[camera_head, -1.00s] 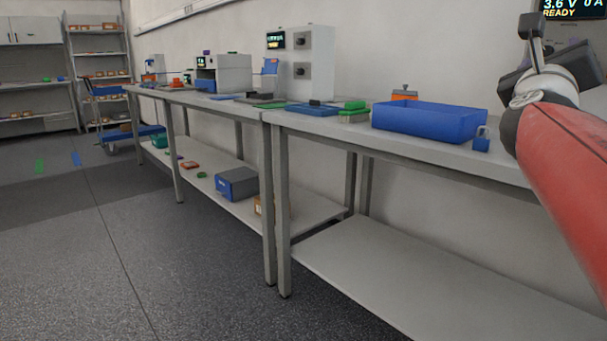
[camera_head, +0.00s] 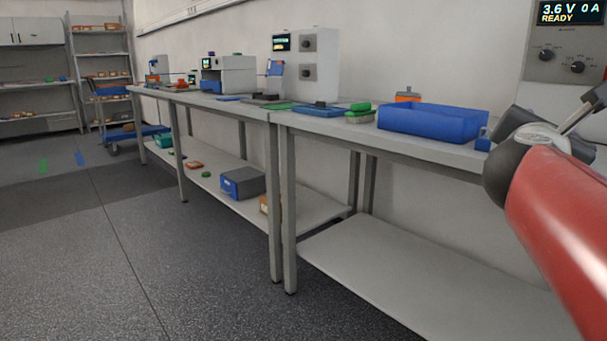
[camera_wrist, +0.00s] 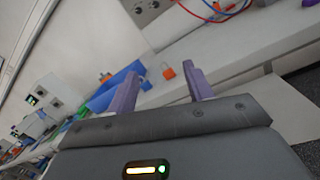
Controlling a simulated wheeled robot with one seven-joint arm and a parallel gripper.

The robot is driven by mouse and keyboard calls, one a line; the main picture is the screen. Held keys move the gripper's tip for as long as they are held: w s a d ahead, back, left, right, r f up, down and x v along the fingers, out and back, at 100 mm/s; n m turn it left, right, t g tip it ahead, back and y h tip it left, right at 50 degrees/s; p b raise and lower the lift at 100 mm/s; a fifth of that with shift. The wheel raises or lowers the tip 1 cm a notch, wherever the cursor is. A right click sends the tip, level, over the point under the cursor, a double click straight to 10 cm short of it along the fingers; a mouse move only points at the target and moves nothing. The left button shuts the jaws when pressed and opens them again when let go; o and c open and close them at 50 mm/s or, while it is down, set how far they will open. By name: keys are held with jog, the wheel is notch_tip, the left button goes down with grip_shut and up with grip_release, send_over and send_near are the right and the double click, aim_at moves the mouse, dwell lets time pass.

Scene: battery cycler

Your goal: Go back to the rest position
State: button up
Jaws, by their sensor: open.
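My gripper (camera_wrist: 160,88) is open and empty in the wrist view, its two purple fingers apart above the bench edge. In the head view my red arm comes in at the right edge, and the fingers are not clearly visible there. The cycler (camera_head: 566,45) on the wall side at the upper right reads 3.6 V, 0 A, READY. A blue bin (camera_head: 432,122) stands on the near bench, also in the wrist view (camera_wrist: 120,85).
The near bench (camera_head: 330,126) carries a green-lidded box (camera_head: 360,113) and an orange item (camera_head: 407,95). A lower shelf (camera_head: 390,265) runs beneath. A second bench with instruments continues behind. The floor (camera_head: 110,250) at left is clear. Shelving (camera_head: 100,60) stands at the back left.

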jog(key=s+a+f+m+g+y, duration=0.2)
jog(key=s+a+f+m+y, duration=0.2)
jog(key=f, duration=0.6)
jog(key=s+a+f+m+g+y+p, duration=0.1)
jog(key=s+a+f+m+g+y, duration=0.2)
jog(key=s+a+f+m, duration=0.3)
jog(key=s+a+f+m+g+y+p, duration=0.1)
jog(key=s+a+f+m+g+y, duration=0.2)
jog(key=a+f+m, duration=0.7)
notch_tip(320, 180, down, 5)
jog(key=s+m+y, duration=0.2)
jog(key=y, duration=0.1)
jog(key=shift+s+a+m, duration=0.15)
jog(key=shift+s+m, duration=0.1)
jog(key=shift+m, duration=0.15)
